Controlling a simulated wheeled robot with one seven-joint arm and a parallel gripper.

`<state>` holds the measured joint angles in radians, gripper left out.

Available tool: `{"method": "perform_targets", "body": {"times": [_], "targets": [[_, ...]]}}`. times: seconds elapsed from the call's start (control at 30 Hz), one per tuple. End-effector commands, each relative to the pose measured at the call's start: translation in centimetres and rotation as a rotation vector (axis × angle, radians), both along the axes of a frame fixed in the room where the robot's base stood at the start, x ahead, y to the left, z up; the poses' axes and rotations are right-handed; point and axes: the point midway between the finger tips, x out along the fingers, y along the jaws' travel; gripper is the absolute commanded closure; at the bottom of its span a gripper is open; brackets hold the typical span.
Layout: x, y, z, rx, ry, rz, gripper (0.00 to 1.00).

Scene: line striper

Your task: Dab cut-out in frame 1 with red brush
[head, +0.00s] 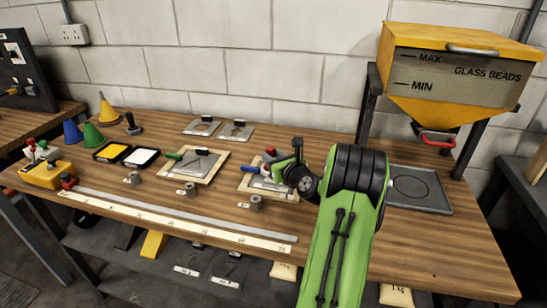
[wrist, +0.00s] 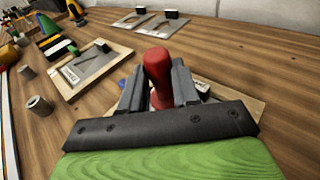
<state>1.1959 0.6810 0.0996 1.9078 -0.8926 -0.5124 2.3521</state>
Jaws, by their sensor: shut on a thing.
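My gripper (head: 284,160) is shut on a red-handled tool, which I take to be the red brush (wrist: 157,78). Its rounded red grip stands between the two fingers in the wrist view, and its lower end is hidden. In the head view, my gripper is over the right wooden frame (head: 245,189), which holds a grey plate and has a blue handle beside it. My arm hides part of this frame and its cut-out, so I cannot tell whether the brush touches it. Another wooden frame (head: 172,177) with a plate and green handle lies left. I cannot read which is frame 1.
Two loose plates (head: 201,126) lie at the back. Left are a yellow pad (head: 110,152), a white pad (head: 141,157), coloured cones and a yellow block (head: 46,176). Grey cylinders and a long rule (head: 150,218) lie in front. A glass-beads hopper (head: 450,75) stands right above a tray (head: 432,204).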

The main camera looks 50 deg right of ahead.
Motion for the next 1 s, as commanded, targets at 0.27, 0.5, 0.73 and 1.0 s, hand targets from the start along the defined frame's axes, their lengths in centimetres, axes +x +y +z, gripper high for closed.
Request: {"method": "perform_targets", "body": {"times": [0.27,0.5,0.73,1.0], "targets": [[0.0,0.0,-0.4,0.0,0.0,0.0,0.94],[0.0,0.0,-0.4,0.001,0.001,0.0,0.94],[0.0,0.0,1.0,0.001,0.001,0.0,0.94],[0.0,0.0,3.4,0.001,0.0,0.0,0.94]]}}
